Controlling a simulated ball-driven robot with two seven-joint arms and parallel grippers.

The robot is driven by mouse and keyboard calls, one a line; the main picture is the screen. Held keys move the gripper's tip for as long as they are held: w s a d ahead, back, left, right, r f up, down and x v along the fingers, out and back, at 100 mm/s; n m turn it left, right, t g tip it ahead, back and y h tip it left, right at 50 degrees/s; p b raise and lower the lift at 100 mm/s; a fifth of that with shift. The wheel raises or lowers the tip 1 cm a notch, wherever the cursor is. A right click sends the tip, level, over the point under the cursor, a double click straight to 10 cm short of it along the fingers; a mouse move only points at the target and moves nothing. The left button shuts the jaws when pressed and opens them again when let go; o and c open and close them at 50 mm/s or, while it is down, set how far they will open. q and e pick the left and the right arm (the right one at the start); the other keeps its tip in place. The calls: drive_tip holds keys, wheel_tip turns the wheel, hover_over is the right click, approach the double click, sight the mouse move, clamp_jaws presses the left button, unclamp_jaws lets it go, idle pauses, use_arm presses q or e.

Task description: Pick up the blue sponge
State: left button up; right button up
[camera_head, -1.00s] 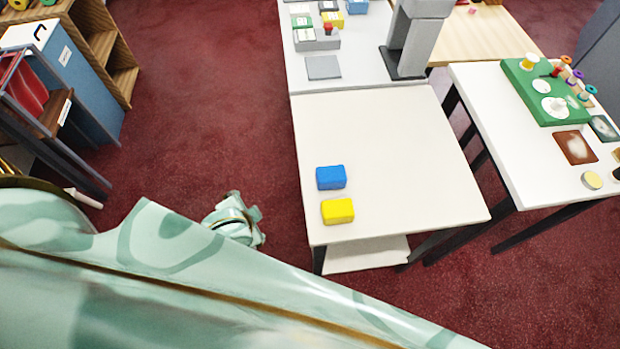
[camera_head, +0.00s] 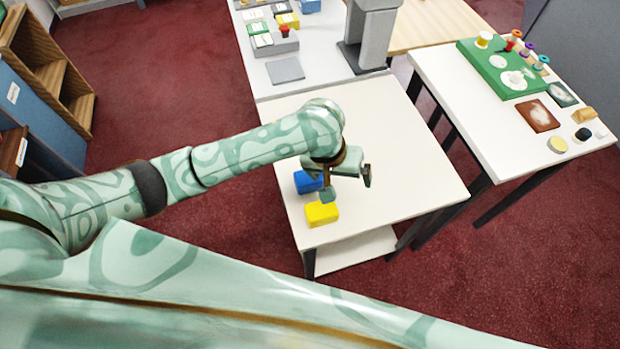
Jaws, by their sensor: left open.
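The blue sponge (camera_head: 306,182) lies on the white table (camera_head: 400,150) near its left edge, partly hidden behind my left gripper. The yellow sponge (camera_head: 321,214) lies just in front of it. My left gripper (camera_head: 348,187) is open above the table, with one finger over the gap by the sponges and the other further right. It appears empty, to the right of the blue sponge. My right gripper is not in view.
A grey counter (camera_head: 245,70) with small trays and a grey stand (camera_head: 368,35) adjoins the back of the table. A white table (camera_head: 450,80) with a green board (camera_head: 500,75) stands at right. The middle and right of the sponge table are clear.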

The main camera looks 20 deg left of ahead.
sight(310, 178)
use_arm(q)
drive_tip(key=w+a+r+n+g+y, duration=0.2)
drive_tip(key=w+a+n+y, duration=0.1)
drive_tip(key=w+a+n, duration=0.35)
drive_tip(key=f+b, duration=0.1)
drive_tip(key=f, duration=0.2)
drive_tip(key=f+b, duration=0.2)
drive_tip(key=f, duration=0.2)
drive_tip(key=s+a+f+b, duration=0.1)
drive_tip(key=f+b, duration=0.1)
drive_tip(key=f, duration=0.1)
drive_tip(key=shift+f, duration=0.35)
drive_tip(key=f+b, duration=0.1)
drive_tip(key=f, duration=0.1)
drive_tip(key=f+b, duration=0.1)
drive_tip(key=f, duration=0.1)
drive_tip(key=f+b, duration=0.2)
drive_tip(key=shift+a, duration=0.35)
drive_tip(key=shift+s+r, duration=0.1)
drive_tip(key=shift+r, duration=0.15)
drive_tip(key=shift+c, duration=0.4)
drive_tip(key=c, duration=1)
